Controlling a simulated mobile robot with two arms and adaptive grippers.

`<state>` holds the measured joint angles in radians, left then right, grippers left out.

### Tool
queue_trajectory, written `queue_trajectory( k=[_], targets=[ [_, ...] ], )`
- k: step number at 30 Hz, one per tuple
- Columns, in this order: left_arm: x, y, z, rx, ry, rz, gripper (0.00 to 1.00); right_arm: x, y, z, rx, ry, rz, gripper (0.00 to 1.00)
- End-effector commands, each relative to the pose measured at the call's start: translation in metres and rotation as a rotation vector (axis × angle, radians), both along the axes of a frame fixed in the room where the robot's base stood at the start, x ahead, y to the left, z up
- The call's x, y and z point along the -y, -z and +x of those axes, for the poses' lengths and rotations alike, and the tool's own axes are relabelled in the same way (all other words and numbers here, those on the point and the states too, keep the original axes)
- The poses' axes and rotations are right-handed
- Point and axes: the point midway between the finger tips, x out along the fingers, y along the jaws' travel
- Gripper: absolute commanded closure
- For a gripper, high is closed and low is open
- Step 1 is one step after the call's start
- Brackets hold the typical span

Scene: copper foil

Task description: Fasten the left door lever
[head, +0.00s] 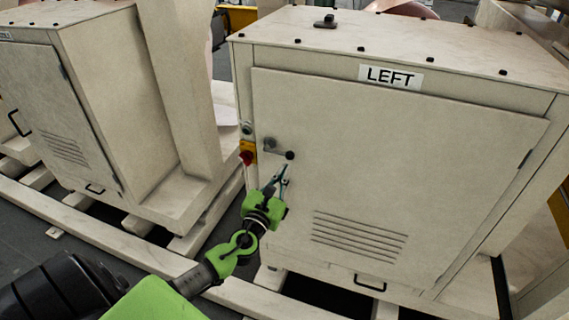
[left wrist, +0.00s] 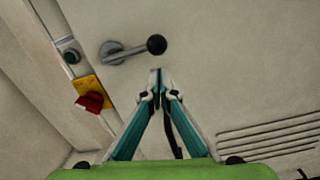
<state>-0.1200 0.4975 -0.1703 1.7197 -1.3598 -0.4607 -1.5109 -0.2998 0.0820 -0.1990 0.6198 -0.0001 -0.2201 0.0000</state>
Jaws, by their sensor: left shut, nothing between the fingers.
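The left door (head: 400,140) is a beige cabinet door under a "LEFT" label (head: 390,77), and it sits flush in its frame. Its lever (head: 277,149) is grey with a black ball knob, near the door's left edge. The lever points right, close to level. My right gripper is not in view.
A red switch on a yellow plate (left wrist: 90,92) and a dark round button (left wrist: 71,56) sit on the frame left of the lever. Vent slots (head: 360,236) and a black handle (head: 370,283) are lower down. Another cabinet (head: 60,110) stands at the left.

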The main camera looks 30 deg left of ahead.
Motion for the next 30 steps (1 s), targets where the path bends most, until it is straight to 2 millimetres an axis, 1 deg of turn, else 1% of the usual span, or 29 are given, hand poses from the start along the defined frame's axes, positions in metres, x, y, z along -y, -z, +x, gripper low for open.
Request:
queue_trajectory(
  k=[1, 4, 19, 30],
  targets=[
    [0.001, -0.0076, 0.001, 0.0, 0.0, 0.0, 1.0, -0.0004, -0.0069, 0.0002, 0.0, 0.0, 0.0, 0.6],
    [0.0018, -0.0113, 0.0021, 0.0, 0.0, 0.0, 1.0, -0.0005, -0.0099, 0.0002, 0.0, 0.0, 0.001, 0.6],
    [0.0021, -0.0121, 0.0025, 0.0, -0.001, -0.004, 1.0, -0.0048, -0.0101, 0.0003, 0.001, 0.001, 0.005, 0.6],
    [0.0036, -0.0172, 0.003, 0.016, 0.0, -0.066, 1.0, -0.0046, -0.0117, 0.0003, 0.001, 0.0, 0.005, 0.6]
  ],
)
